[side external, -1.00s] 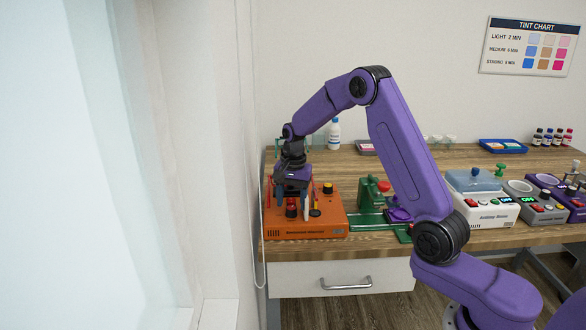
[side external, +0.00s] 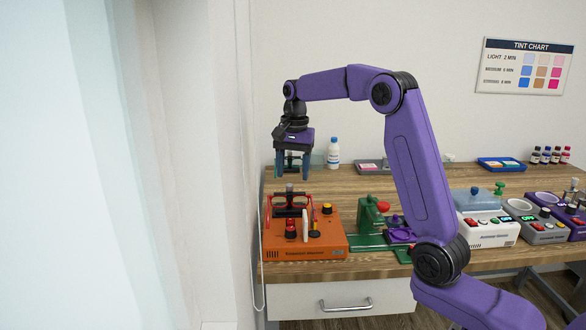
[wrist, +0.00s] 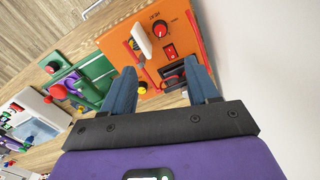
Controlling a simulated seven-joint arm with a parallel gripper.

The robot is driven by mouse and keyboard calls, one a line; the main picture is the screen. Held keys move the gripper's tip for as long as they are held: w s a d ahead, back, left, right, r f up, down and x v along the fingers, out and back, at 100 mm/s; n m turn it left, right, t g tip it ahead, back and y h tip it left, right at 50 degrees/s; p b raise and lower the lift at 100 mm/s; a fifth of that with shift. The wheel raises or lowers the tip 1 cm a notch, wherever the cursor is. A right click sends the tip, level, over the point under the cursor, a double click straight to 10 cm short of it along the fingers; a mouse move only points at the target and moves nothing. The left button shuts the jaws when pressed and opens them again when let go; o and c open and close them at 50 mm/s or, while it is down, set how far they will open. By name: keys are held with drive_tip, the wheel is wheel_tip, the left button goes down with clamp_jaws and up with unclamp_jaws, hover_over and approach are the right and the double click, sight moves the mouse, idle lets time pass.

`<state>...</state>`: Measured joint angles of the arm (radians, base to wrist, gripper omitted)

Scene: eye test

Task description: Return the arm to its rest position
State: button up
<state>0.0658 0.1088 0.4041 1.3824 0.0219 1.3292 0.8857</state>
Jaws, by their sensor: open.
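My gripper (side external: 292,178) hangs in the air above the orange machine (side external: 325,247) at the left end of the workbench. Its two blue-grey fingers point down, apart and empty. The wrist view shows the open fingers (wrist: 162,68) with the orange machine (wrist: 128,30) below them. A red handle frame (side external: 268,204), a white upright lever (side external: 306,224) and a yellow-topped black knob (side external: 327,209) show on the machine. The gripper is clear of all of these. A dark object behind the fingers is partly hidden.
A green device with a red knob (side external: 382,207) stands right of the orange machine. White (side external: 487,232) and grey (side external: 540,230) machines stand farther right. A white bottle (side external: 333,153) and a blue tray (side external: 502,164) are behind. A wall (side external: 215,150) stands close on the left.

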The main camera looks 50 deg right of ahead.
idle(0.4)
drive_tip(key=s+a+f+n, duration=0.2)
drive_tip(key=s+a+n, duration=1)
drive_tip(key=s+a, duration=0.3)
drive_tip(key=s+d+f+n, duration=0.1)
drive_tip(key=s+f+n, duration=0.1)
drive_tip(key=s+n, duration=0.4)
drive_tip(key=s+d+f+n, duration=0.1)
drive_tip(key=s+f+n, duration=0.2)
drive_tip(key=s, duration=1.3)
drive_tip(key=n, duration=0.3)
drive_tip(key=shift+s+f+n, duration=0.35)
drive_tip(key=shift+n, duration=0.05)
drive_tip(key=shift+w, duration=0.1)
